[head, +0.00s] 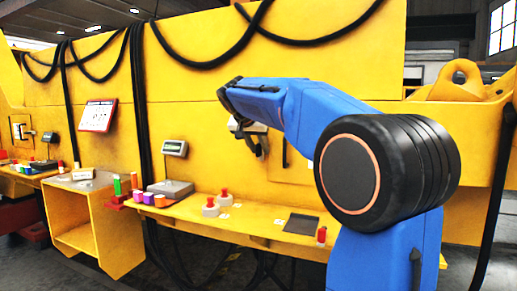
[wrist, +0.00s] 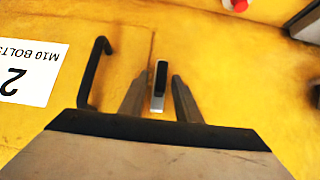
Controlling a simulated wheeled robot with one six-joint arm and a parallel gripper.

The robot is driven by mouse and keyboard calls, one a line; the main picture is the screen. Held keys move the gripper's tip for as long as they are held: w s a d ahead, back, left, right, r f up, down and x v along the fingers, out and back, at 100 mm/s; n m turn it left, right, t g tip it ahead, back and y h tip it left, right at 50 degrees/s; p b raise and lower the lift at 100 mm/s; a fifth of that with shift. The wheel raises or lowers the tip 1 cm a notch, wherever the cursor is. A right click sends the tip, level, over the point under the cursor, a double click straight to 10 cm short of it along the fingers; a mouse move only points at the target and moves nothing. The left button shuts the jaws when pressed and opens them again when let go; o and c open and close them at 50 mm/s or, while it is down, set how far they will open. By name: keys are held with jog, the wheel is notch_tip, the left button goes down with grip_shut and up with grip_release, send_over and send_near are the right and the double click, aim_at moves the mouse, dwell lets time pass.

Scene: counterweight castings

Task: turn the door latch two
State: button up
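The door latch (wrist: 160,88), a small silver bar with a dark inset, is upright in the wrist view beside a thin door seam. My gripper (wrist: 158,80) has its two grey fingers apart, one on each side of the latch. Gaps show between the fingers and the latch, and I see no clear contact. A label (wrist: 30,75) reading "M10 BOLTS 2" is upside down at left, with a black bar handle (wrist: 92,72) next to it. In the head view my gripper (head: 252,145) is at the yellow wall, and I cannot make out the latch there.
A yellow shelf (head: 185,213) runs below the gripper with a scale (head: 171,187), red-knobbed weights (head: 211,207) and a dark tray (head: 301,223). Black cables (head: 140,100) hang on the wall at left. Part of a red knob (wrist: 236,4) shows in the wrist view.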

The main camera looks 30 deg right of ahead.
grip_shut()
jog(key=shift+w+f, duration=0.1)
dwell(0.3)
jog(key=shift+w+a+n+g+h, duration=0.15)
jog(key=shift+n+g+h, duration=0.4)
jog(key=shift+g, duration=0.25)
jog(key=n+g+h, duration=0.2)
jog(key=h, duration=0.1)
jog(key=n+g+h, duration=0.2)
jog(key=n+h, duration=0.1)
jog(key=f+n+g+h, duration=0.1)
jog(key=n+g+h, duration=0.1)
jog(key=n+h, duration=0.1)
jog(key=shift+w+a+f+h, duration=0.1)
jog(key=shift+w+a+h, duration=0.1)
jog(key=shift+w+h, duration=0.1)
dwell(0.4)
